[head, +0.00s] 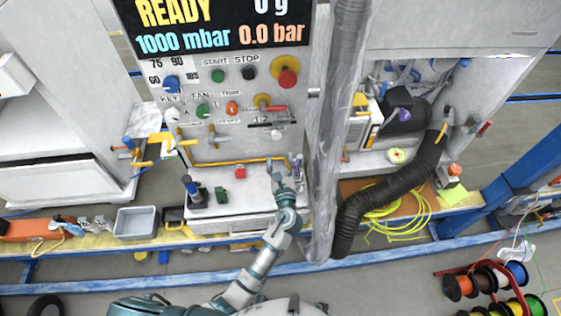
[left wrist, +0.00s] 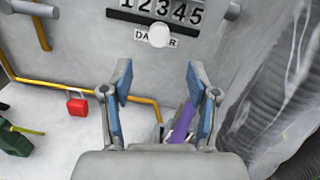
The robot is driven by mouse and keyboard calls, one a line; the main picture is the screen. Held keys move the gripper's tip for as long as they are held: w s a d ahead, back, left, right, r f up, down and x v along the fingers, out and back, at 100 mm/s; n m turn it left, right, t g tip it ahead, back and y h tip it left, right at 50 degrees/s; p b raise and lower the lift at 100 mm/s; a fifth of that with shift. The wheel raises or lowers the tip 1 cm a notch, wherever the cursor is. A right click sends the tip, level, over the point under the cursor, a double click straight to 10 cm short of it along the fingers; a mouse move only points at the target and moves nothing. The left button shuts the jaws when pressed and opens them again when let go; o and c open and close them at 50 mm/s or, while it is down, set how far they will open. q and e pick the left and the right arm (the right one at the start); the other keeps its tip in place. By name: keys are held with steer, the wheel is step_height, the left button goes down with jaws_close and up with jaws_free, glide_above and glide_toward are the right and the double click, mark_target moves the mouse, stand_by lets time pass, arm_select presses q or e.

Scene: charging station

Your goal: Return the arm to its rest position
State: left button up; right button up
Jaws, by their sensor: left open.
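My left gripper (head: 284,172) reaches up from the bottom of the head view to the front of the charging station panel (head: 225,125). In the left wrist view the left gripper (left wrist: 159,78) has its two blue-padded fingers wide apart with nothing held between their tips. A purple object (left wrist: 181,124) shows behind and below the fingers, near the right finger; whether it touches the gripper I cannot tell. My left arm extends forward over the blue rail. My right gripper is not in view.
A red padlock (left wrist: 76,103) sits by the yellow pipe (left wrist: 45,84). A clear plastic-wrapped hose (head: 325,130) hangs close on the right of the gripper. A black corrugated hose (head: 385,200) and yellow cable (head: 400,215) lie further right. A grey bin (head: 135,222) stands left.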

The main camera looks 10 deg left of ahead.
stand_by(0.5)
arm_select(q)
steer(key=s+a+f+n+g, duration=0.8)
steer(key=s+a+f+n, duration=0.4)
steer(key=s+f+n, duration=0.3)
steer(key=s+f+n+g+h, duration=0.3)
steer(key=s+n+g+h, duration=0.25)
steer(key=s+n, duration=1.1)
steer(key=s+f+m+g, duration=0.15)
steer(key=s+f, duration=0.25)
steer(key=f, duration=1)
steer(key=s+f+m+g, duration=0.1)
steer(key=s+f+m, duration=0.15)
steer(key=f, duration=1.25)
steer(key=s+a+f, duration=0.1)
steer(key=s+f, duration=0.6)
steer(key=s, duration=0.1)
steer(key=shift+a+f+n, duration=0.15)
steer(key=shift+f+n, duration=0.2)
